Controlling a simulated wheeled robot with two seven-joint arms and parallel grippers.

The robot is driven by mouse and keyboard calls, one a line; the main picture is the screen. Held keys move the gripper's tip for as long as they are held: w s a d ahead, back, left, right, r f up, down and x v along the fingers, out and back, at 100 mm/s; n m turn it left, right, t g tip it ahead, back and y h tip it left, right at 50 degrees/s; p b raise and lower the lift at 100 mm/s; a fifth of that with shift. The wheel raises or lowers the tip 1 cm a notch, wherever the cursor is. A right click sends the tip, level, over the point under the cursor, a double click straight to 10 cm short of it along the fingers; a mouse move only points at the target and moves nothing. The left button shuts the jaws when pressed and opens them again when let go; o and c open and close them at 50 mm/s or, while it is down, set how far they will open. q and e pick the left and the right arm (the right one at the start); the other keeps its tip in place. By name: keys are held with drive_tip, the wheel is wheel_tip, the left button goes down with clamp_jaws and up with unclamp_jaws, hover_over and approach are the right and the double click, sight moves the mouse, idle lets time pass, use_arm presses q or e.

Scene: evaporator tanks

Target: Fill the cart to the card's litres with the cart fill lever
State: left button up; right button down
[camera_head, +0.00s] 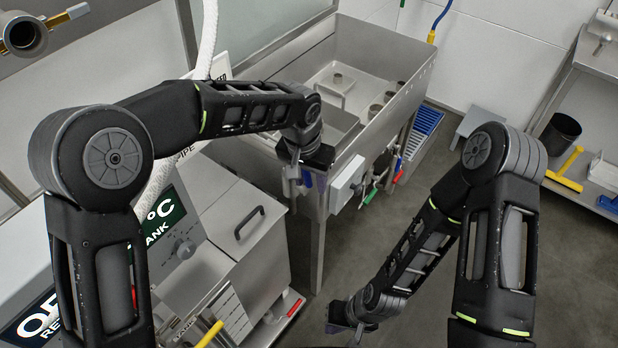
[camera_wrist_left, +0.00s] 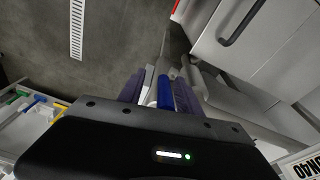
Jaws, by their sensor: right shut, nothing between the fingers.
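My left gripper (camera_head: 300,183) is low beside the steel evaporator tank's near corner, pointing down. A blue-handled lever (camera_head: 307,179) is at its fingers. In the left wrist view the blue handle (camera_wrist_left: 165,92) lies between the dark fingers of my left gripper (camera_wrist_left: 158,92), close to the right finger; whether they are closed on it is not clear. My right gripper (camera_head: 350,322) is shut and empty, low over the floor. A steel box with a lid handle (camera_head: 244,240) stands left of the tank; I cannot tell whether it is the cart. No litre figure is readable.
The evaporator tank (camera_head: 345,45) has green (camera_head: 371,194) and red (camera_head: 398,177) handles under its front. A grey box (camera_head: 346,184) is on its side. The middle floor is free.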

use_arm(q)
drive_tip(key=shift+a, duration=0.2)
idle(0.3)
drive_tip(key=shift+r, duration=0.1)
drive_tip(key=shift+r, duration=0.25)
drive_tip(key=shift+s+a+r+b, duration=0.15)
drive_tip(key=shift+r+b, duration=0.1)
drive_tip(key=shift+r, duration=0.9)
drive_tip(key=shift+s+a+r+b, duration=0.1)
drive_tip(key=shift+r+b, duration=0.1)
drive_tip(key=shift+r, duration=1)
drive_tip(key=shift+s+a+r+b, duration=0.15)
drive_tip(key=shift+r+b, duration=0.1)
drive_tip(key=shift+r, duration=0.9)
